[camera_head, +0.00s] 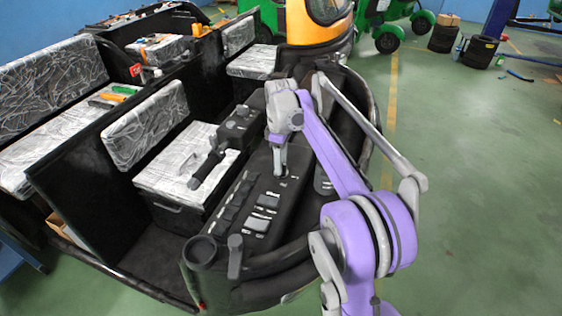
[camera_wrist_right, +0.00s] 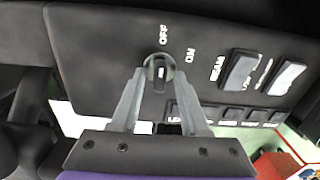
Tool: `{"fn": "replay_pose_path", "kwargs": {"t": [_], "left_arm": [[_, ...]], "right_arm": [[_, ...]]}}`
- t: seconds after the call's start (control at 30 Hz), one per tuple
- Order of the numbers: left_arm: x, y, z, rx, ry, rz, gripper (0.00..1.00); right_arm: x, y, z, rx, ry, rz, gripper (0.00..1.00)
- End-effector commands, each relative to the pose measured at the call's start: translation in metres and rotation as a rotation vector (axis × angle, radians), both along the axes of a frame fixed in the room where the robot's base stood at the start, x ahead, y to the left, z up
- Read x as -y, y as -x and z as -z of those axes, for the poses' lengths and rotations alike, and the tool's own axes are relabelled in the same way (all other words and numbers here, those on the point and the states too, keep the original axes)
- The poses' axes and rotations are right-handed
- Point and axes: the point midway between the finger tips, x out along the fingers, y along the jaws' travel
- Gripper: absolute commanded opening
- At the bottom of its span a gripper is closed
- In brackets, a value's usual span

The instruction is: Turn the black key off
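The black key (camera_wrist_right: 159,74) is a small dark knob in a round ring on the black panel, in the right wrist view. Its narrow grip stands nearly upright in the picture, lined up roughly with the OFF label above it; the ON label is up to its right. My right gripper (camera_wrist_right: 159,80) has one finger on each side of the key, with some space showing beside the narrow grip. In the head view my right gripper (camera_head: 280,174) points down at the panel, and the key is too small to make out. My left gripper is not in view.
Switches (camera_wrist_right: 241,72) marked BEAM and others sit right of the key, with a further row below. In the head view the console (camera_head: 245,200) has a black handle (camera_head: 207,168) at its left. Silver-covered seats (camera_head: 185,160) and an orange cab (camera_head: 318,22) lie beyond.

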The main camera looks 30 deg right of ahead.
Motion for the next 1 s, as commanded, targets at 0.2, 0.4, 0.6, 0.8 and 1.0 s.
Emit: {"fn": "replay_pose_path", "kwargs": {"t": [0.2, 0.4, 0.6, 0.8, 1.0], "left_arm": [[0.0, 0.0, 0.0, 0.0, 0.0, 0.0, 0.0], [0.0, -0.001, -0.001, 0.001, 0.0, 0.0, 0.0], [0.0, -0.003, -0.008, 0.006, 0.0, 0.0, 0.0], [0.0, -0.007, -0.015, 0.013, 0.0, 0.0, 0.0], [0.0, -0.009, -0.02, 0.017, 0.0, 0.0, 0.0]], "right_arm": [[0.0, 0.0, 0.0, 0.0, 0.0, 0.001, 0.5], [0.0, 0.0, -0.009, 0.001, -0.001, 0.001, 0.5], [0.0, -0.001, -0.047, 0.001, 0.0, 0.001, 0.5], [0.0, 0.0, -0.086, 0.001, 0.0, 0.001, 0.5], [0.0, 0.0, -0.106, 0.001, 0.0, 0.001, 0.5]]}}
